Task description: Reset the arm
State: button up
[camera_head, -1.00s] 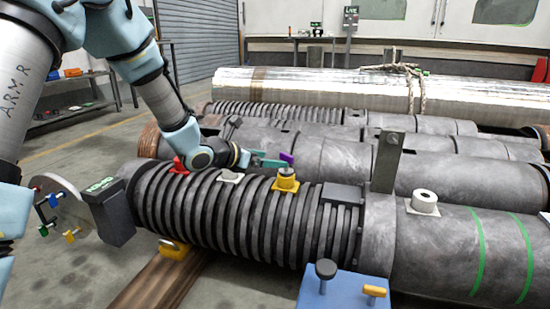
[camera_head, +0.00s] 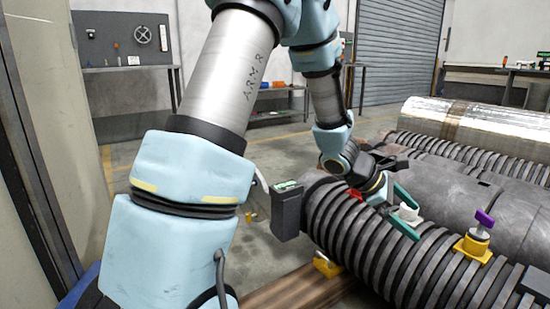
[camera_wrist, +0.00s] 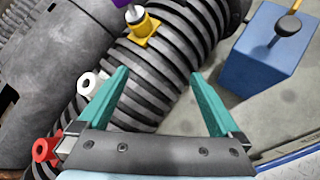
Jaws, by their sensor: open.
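My gripper (camera_head: 418,223) is open and empty, with two teal fingers spread apart above the ribbed barrel (camera_head: 365,245). It also shows in the wrist view (camera_wrist: 158,72), where nothing lies gripped between the fingers. A yellow fitting (camera_head: 472,248) with a purple-topped knob (camera_head: 484,218) stands on the barrel, to the right of and apart from the fingers. A white ring fitting (camera_head: 408,212) shows behind the fingers. A red fitting (camera_head: 354,194) is partly hidden by my wrist; its ring shows in the wrist view (camera_wrist: 42,150).
A dark box with a green display (camera_head: 287,212) sits at the barrel's near left end. A blue block with a black knob (camera_wrist: 268,48) stands beside the barrel. More barrels and a shiny cylinder (camera_head: 475,122) lie behind. Open floor (camera_head: 270,150) is at the left, before benches.

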jog(key=s+a+r+m+t+y+p, duration=0.15)
jog(key=a+m+y, duration=0.4)
jog(key=a, duration=1.35)
jog(key=a+r+m+t+y+p, duration=0.15)
jog(key=a+m+y, duration=0.4)
jog(key=a, duration=1.45)
notch_tip(320, 180, up, 38)
jog(key=m+h+p, duration=0.1)
jog(key=p, duration=3.7)
jog(key=shift+d+m, duration=0.4)
jog(key=shift+d, duration=0.05)
